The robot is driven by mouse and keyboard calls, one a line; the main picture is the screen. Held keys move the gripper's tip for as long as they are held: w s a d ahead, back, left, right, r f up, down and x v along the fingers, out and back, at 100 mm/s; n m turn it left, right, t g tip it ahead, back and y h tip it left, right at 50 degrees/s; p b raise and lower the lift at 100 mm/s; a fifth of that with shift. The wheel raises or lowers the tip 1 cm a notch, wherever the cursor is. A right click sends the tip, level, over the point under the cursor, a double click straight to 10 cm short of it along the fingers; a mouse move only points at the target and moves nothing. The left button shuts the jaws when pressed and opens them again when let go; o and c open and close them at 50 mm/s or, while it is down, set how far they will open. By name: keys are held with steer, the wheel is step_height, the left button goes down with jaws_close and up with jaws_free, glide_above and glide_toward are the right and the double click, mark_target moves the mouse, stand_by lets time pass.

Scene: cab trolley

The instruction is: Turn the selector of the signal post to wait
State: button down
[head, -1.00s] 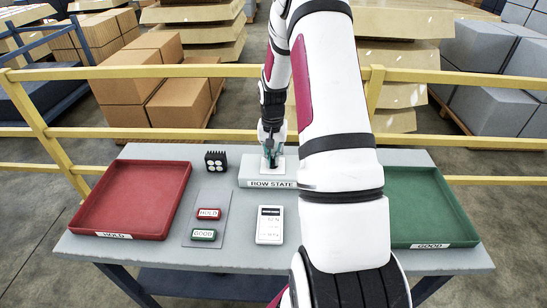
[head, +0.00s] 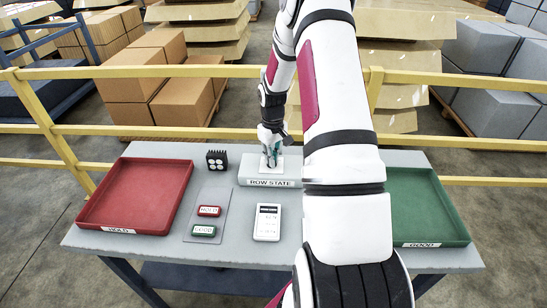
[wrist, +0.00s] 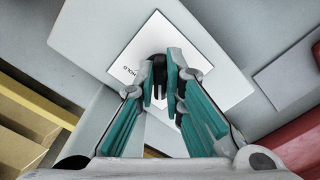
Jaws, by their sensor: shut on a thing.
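The signal post is a low grey box (head: 270,183) labelled ROW STATE at the back middle of the table. In the wrist view its white top plate (wrist: 215,85) shows the word HOLD near its left edge; other markings are hidden by my fingers. The black selector knob (wrist: 158,65) stands at the middle of the plate. My gripper (head: 271,160) points down over the box. In the wrist view my gripper (wrist: 162,75) is shut on the knob, with a teal-padded finger on each side. Where the knob points cannot be told.
A red HOLD tray (head: 135,230) is on the left, a green GOOD tray (head: 432,240) on the right. A panel (head: 210,195) with HOLD and GOOD labels, a white device (head: 267,222) and a dark block (head: 217,160) are left of my arm. A yellow rail (head: 200,132) runs behind.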

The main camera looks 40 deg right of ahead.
steer(key=shift+n, duration=0.4)
steer(key=c, duration=1.7)
jaws_free()
step_height(320, 180, up, 12)
